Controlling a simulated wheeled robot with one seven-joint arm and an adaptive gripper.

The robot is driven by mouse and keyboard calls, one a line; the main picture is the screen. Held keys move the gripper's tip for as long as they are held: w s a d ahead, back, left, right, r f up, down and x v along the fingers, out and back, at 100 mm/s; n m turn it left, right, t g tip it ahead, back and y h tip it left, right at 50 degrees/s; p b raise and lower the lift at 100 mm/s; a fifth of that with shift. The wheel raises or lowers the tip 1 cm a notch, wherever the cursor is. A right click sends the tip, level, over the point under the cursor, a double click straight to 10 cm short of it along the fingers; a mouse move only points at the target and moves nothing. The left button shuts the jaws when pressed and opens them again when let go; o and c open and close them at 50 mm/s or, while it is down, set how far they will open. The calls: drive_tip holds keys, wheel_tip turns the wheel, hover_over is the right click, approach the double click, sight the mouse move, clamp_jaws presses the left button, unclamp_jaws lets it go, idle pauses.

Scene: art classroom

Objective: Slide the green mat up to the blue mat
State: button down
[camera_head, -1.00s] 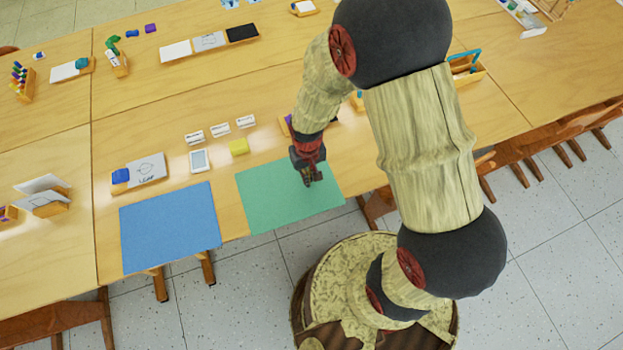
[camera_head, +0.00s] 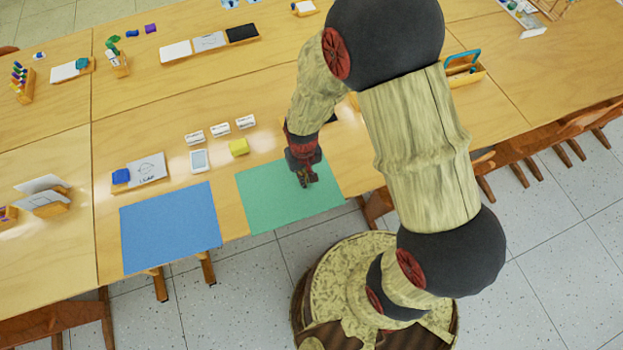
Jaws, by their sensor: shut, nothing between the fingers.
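The green mat (camera_head: 275,207) lies flat on the wooden table near its front edge. The blue mat (camera_head: 170,227) lies to its left, also at the front edge, with a narrow strip of bare table between the two. My gripper (camera_head: 304,184) is shut and empty, pointing down over the right part of the green mat. I cannot tell whether its fingertips touch the mat. My wrist hides a bit of the mat's far edge.
Behind the mats are a yellow block (camera_head: 239,147), a small white device (camera_head: 200,161), several white labelled blocks (camera_head: 220,130), and a board with a blue block and a drawing (camera_head: 147,170). A wooden caddy (camera_head: 466,75) stands behind my arm. Chairs line the front edge.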

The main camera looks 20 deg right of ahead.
sight(296, 187)
drive_tip(key=shift+s+a+f+p, duration=0.1)
drive_tip(key=shift+s+a+p, duration=0.1)
drive_tip(key=shift+a, duration=0.7)
drive_tip(key=shift+s+a+f+p, duration=0.1)
drive_tip(key=shift+s+a, duration=0.05)
drive_tip(key=shift+a, duration=0.7)
idle(1.0)
drive_tip(key=shift+d+r, duration=0.1)
drive_tip(key=shift+d, duration=0.15)
idle(0.3)
drive_tip(key=shift+d, duration=0.2)
drive_tip(key=shift+w+d+r+p, duration=0.1)
drive_tip(key=shift+w+r+p, duration=0.1)
drive_tip(key=shift+r+p, duration=0.35)
drive_tip(key=shift+w+r+p, duration=0.1)
drive_tip(key=shift+r+p, duration=2.35)
drive_tip(key=shift+r, duration=0.7)
